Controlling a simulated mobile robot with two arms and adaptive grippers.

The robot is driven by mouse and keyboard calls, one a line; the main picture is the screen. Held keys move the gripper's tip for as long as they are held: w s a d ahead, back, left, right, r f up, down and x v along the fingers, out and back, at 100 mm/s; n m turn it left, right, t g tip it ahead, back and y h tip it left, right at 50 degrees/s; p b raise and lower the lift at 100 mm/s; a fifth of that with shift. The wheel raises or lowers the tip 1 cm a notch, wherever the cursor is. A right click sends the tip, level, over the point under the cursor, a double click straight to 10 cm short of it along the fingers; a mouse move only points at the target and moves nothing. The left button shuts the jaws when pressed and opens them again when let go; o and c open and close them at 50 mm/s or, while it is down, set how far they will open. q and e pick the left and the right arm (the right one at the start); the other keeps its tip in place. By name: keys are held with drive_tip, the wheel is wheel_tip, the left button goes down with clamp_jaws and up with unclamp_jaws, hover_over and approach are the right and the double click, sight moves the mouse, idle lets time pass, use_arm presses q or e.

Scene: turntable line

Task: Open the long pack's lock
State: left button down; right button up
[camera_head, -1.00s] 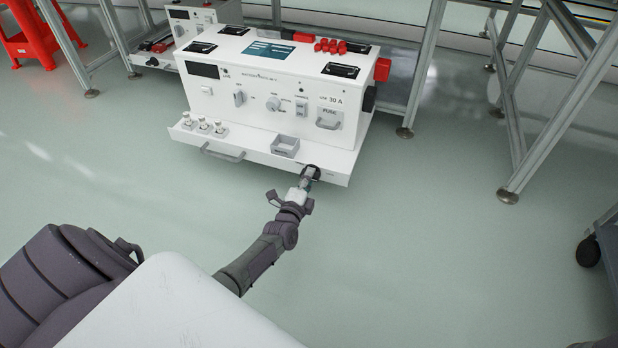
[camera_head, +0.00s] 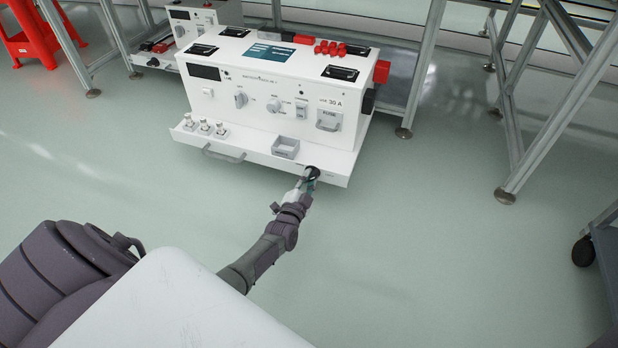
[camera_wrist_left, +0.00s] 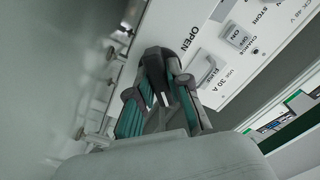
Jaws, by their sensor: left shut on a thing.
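The long white pack (camera_head: 275,95) stands past my left arm, with a front panel of knobs and switches and a low ledge (camera_head: 240,150) along its front. My left gripper (camera_head: 309,178) is at the right part of the ledge. It is shut on a dark lock knob (camera_head: 313,170). In the left wrist view its teal-padded fingers close around the dark knob (camera_wrist_left: 155,60), which hides part of itself behind them. The word OPEN is printed on the white surface beside the knob. The lock's exact turn is hard to tell. My right gripper is out of view.
A small grey open box (camera_head: 286,148), several white-topped pegs (camera_head: 204,127) and a grey handle (camera_head: 222,156) are on the ledge. Metal frame legs (camera_head: 420,70) stand behind and to the right. The pale floor in front is clear.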

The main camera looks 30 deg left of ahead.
use_arm(q)
drive_tip(key=n, duration=0.4)
drive_tip(key=shift+f+n, duration=0.1)
drive_tip(key=shift+n, duration=2.5)
drive_tip(key=c, duration=1.1)
unclamp_jaws()
drive_tip(key=v, duration=0.7)
drive_tip(key=shift+s, duration=0.3)
drive_tip(key=shift+d, duration=0.1)
